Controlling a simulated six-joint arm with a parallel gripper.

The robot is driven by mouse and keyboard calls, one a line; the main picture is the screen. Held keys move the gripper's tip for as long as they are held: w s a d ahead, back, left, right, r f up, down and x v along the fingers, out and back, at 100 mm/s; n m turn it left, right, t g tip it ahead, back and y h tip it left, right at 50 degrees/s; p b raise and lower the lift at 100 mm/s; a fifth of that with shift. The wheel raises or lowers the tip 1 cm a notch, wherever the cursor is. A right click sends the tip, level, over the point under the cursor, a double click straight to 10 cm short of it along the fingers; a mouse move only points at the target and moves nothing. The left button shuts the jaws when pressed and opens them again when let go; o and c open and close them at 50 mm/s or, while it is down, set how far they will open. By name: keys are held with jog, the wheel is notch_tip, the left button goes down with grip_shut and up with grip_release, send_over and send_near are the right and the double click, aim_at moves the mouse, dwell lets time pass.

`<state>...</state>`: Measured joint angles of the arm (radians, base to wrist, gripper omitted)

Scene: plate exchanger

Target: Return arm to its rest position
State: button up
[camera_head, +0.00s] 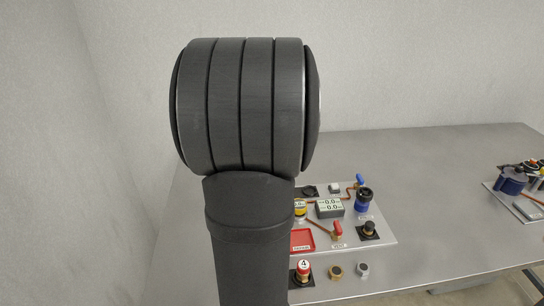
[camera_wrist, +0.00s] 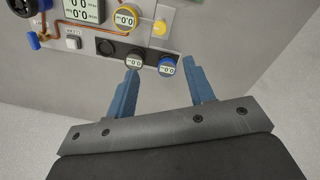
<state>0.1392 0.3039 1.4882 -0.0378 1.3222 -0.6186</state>
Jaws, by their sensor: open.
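My gripper (camera_wrist: 162,90) shows in the wrist view as two blue fingers, spread apart with nothing between them. Beyond the fingertips are two round gauges on the panel edge, one grey (camera_wrist: 134,60) and one blue (camera_wrist: 167,66); I cannot tell how far the fingers are from them. In the head view my dark arm stands large in the middle and my gripper is hidden. The arm covers the left part of the light panel (camera_head: 375,246) on the table.
The grey table (camera_head: 430,165) has bare room right of the panel. The panel carries a digital display (camera_head: 329,207), a red tray (camera_head: 302,240), a red-handled valve (camera_head: 337,230) and a blue-topped part (camera_head: 364,199). A red-topped part (camera_head: 303,272) and two small fittings stand in front. Another board (camera_head: 523,205) is at right.

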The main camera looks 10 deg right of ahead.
jog(key=shift+f, duration=0.1)
jog(key=f, duration=1.7)
jog(key=shift+w+d+f, duration=0.15)
jog(key=shift+d, duration=0.2)
jog(key=m, duration=1.3)
jog(key=shift+w+g, duration=0.1)
jog(key=shift+g, duration=0.2)
jog(key=shift+m, duration=1.9)
jog(key=shift+c, duration=0.4)
dwell(1.8)
